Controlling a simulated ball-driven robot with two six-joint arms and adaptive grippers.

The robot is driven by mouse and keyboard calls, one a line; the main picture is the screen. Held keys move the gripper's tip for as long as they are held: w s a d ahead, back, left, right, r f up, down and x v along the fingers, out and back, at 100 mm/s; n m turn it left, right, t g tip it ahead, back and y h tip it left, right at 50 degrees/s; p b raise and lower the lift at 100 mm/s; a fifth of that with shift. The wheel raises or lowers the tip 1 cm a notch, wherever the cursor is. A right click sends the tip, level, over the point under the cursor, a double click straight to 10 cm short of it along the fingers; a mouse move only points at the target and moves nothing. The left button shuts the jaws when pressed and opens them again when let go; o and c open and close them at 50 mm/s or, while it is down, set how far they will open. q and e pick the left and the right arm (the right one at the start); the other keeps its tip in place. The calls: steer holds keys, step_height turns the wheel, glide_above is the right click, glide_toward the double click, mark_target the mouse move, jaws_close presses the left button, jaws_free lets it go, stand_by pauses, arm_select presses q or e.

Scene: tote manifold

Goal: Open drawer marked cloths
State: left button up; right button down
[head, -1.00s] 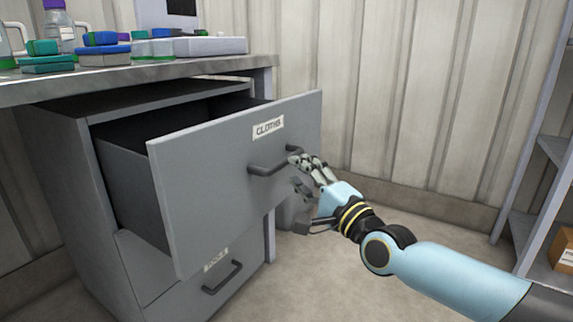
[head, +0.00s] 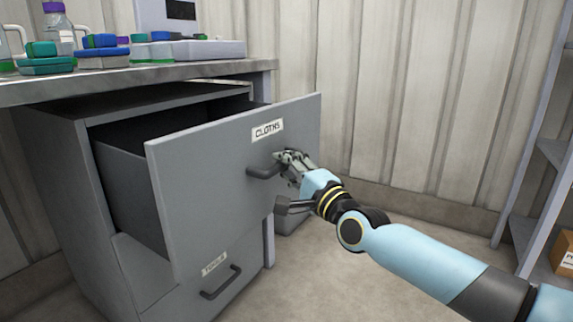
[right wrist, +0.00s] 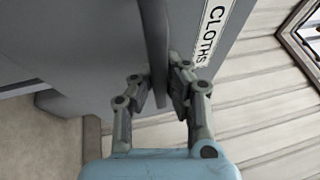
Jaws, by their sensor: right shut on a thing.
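The grey drawer marked CLOTHS (head: 205,185) is the upper one of a grey cabinet (head: 75,190). It stands pulled well out, with its dark inside showing behind the front panel. Its dark bar handle (head: 262,173) sits below the white CLOTHS label (head: 267,129). My right gripper (head: 288,166) is at the right end of this handle. In the right wrist view its fingers (right wrist: 160,92) are shut on the handle (right wrist: 154,45), one on each side. The label (right wrist: 212,30) shows beside them. My left gripper is not in view.
A lower drawer (head: 190,297) with its own handle is closed beneath. A workbench (head: 150,74) above holds several small boxes, a bottle (head: 57,30) and a device (head: 190,48). A shelf rack (head: 537,220) stands at right. The floor between is clear.

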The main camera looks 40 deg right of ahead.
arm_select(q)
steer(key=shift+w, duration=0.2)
arm_select(e)
steer(key=shift+s, duration=0.15)
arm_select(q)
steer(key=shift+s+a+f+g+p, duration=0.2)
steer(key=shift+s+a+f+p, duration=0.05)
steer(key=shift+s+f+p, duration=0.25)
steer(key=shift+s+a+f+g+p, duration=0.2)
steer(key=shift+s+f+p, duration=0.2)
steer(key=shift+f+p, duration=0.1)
arm_select(e)
steer(key=s+d, duration=0.2)
steer(key=s, duration=0.3)
steer(key=shift+s+d, duration=0.2)
steer(key=shift+s, duration=0.1)
steer(key=shift+f, duration=0.1)
steer(key=c, duration=1.3)
jaws_free()
steer(key=shift+c, duration=0.2)
